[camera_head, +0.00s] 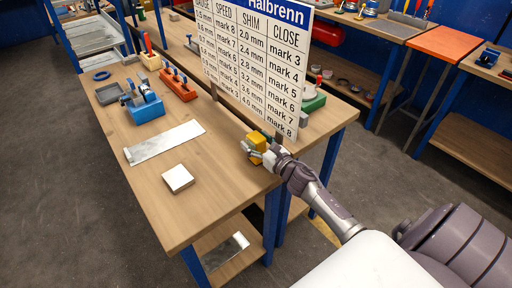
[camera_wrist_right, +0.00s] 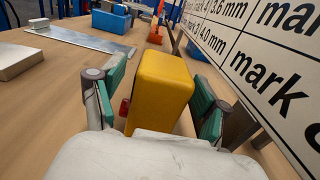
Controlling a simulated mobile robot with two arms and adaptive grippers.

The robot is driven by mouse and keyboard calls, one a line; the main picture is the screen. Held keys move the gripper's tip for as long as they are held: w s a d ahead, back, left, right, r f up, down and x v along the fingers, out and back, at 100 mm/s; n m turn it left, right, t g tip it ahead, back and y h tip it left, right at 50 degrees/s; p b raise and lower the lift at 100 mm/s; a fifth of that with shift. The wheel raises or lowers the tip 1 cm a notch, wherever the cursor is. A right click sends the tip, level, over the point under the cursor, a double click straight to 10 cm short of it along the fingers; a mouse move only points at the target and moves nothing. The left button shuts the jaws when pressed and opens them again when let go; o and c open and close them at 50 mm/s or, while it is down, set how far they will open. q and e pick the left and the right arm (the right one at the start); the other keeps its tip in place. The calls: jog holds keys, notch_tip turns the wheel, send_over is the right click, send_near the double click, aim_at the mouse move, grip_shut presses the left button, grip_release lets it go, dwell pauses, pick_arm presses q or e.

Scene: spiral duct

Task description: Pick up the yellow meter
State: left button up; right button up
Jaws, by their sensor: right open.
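The yellow meter (camera_head: 257,138) stands on the wooden workbench (camera_head: 220,190) near its right edge, below the printed board. In the right wrist view the meter (camera_wrist_right: 162,85) is a yellow block with rounded edges and a small red part low on its left side. My right gripper (camera_head: 261,150) is at the meter with its jaws open. Its green-padded fingers stand on either side of the meter, with a visible gap at the left pad; contact at the right pad is unclear. The meter's lower near part is hidden by my gripper. My left gripper is not in view.
The Halbrenn board (camera_head: 252,65) stands close on the right of the meter. A metal sheet (camera_head: 165,142), a small pale block (camera_head: 178,178), a blue device (camera_head: 145,105) and an orange rack (camera_head: 178,86) are on the bench.

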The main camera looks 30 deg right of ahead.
jog(key=shift+s, duration=0.15)
jog(key=shift+c, duration=1.2)
jog(key=shift+r, duration=0.1)
jog(key=c, duration=1.2)
